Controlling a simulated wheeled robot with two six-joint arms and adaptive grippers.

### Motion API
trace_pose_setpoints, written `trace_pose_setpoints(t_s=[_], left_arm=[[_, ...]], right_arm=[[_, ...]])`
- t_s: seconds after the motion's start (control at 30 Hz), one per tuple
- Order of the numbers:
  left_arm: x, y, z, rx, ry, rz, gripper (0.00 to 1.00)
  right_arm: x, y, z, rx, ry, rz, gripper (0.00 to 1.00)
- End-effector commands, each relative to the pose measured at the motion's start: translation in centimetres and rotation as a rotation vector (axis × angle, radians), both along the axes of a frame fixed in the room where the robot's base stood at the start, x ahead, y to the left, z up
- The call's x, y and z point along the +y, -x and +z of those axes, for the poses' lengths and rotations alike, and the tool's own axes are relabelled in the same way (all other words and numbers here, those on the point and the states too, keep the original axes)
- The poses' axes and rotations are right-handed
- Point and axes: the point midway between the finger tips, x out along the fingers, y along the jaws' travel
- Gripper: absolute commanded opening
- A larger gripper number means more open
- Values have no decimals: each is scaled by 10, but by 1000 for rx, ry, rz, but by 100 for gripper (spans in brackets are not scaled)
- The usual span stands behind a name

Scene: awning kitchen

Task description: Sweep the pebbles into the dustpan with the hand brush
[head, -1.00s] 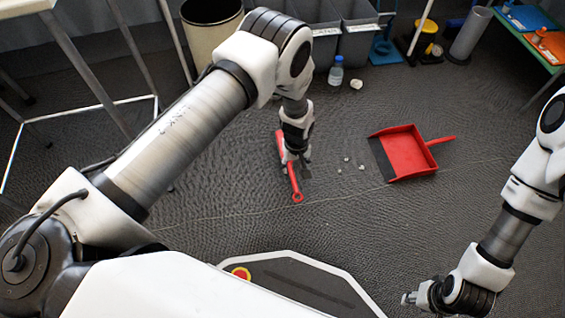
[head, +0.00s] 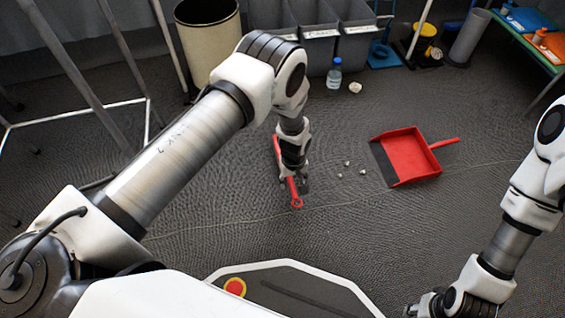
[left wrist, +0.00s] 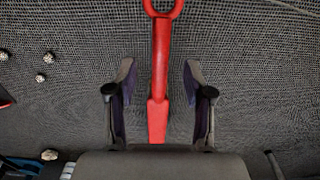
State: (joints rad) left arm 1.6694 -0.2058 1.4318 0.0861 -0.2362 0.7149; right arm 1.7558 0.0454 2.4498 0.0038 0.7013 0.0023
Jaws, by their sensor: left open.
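The red hand brush (head: 295,196) lies on the grey floor, partly hidden by my left gripper (head: 294,180) in the head view. In the left wrist view the brush handle (left wrist: 160,65) runs between the spread fingers of my left gripper (left wrist: 158,88), with a gap on each side. The red dustpan (head: 410,160) lies on the floor to the right, its dark lip toward the brush. Several small pale pebbles (head: 364,172) lie between brush and dustpan; they also show in the left wrist view (left wrist: 41,77). My right gripper (head: 425,306) is low at the right, its fingers unclear.
A water bottle (head: 334,74) and a pale lump (head: 355,87) stand near grey bins (head: 320,52) at the back. A cream bin (head: 207,45) is at the back left. A green bench (head: 530,40) is at the back right. Floor around the pebbles is clear.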

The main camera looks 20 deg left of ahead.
Motion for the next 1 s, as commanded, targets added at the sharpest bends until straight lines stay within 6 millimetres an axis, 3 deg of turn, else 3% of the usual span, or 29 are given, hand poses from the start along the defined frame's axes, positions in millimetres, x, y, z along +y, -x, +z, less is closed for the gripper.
trace_pose_setpoints(t_s=[0.03, 0.13, 0.5, 0.63, 0.67, 0.87, 1.0], left_arm=[[0, 0, -14, 0, 0, 0, 52], [0, 0, -23, 0, 0, 0, 52], [0, 0, -25, 0, 0, 0, 52], [0, 0, -25, 0, 0, 0, 6], [0, 0, -25, 0, 0, 0, 0], [0, 0, -23, -1, 0, 0, 0], [0, -1, -6, -1, 0, 0, 0]], right_arm=[[0, 0, -13, -1, 0, -2, 40], [0, -2, -20, -5, 1, -2, 40], [-1, -3, -21, -8, 1, -1, 40], [-1, -3, -21, -7, 1, -1, 40], [-1, -3, -22, -7, 1, -1, 40], [-1, -3, -20, -7, 1, -1, 40], [0, -2, -6, -4, 0, -1, 40]])
